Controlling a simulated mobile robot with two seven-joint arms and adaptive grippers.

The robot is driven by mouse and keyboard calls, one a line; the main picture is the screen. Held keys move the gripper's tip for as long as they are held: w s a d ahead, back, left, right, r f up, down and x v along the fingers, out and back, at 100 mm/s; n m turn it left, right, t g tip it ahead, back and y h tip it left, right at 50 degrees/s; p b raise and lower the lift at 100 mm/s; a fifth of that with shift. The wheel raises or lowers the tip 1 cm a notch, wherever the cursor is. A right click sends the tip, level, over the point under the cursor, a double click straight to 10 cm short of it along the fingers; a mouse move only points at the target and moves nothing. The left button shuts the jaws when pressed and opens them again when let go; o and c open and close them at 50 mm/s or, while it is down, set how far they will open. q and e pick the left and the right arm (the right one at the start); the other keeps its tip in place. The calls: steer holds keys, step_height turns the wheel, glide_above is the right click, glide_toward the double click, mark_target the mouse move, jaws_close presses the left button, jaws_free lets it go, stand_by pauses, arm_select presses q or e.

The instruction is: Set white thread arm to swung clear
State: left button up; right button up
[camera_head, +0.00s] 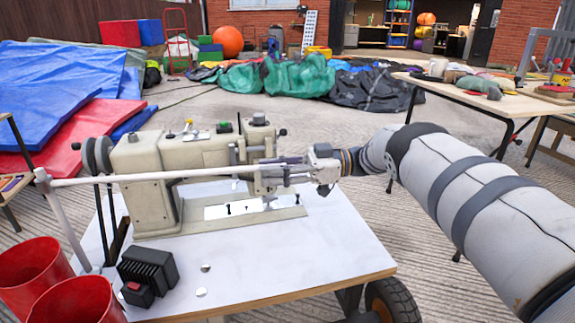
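A beige sewing machine (200,152) stands on a white-topped table. The white thread arm (150,177) is a long thin rod that runs across the front of the machine, nearly level. Its left end meets a slanting white post (62,218) at the table's left edge. My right gripper (272,175) reaches in from the right, at the rod's right end by the machine's needle head. Its fingers overlap the rod and the head there, and whether they grip the rod cannot be made out. My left gripper is not in view.
The white table (270,262) carries a black box with a red button (148,270) and small round discs. Red cups (32,272) stand at the lower left. A wooden table (480,88) with items is at the right. Blue and red mats (62,80) lie behind left.

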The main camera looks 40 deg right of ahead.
steer(key=v, duration=0.9)
steer(key=shift+r, duration=0.25)
steer(key=shift+a, duration=0.1)
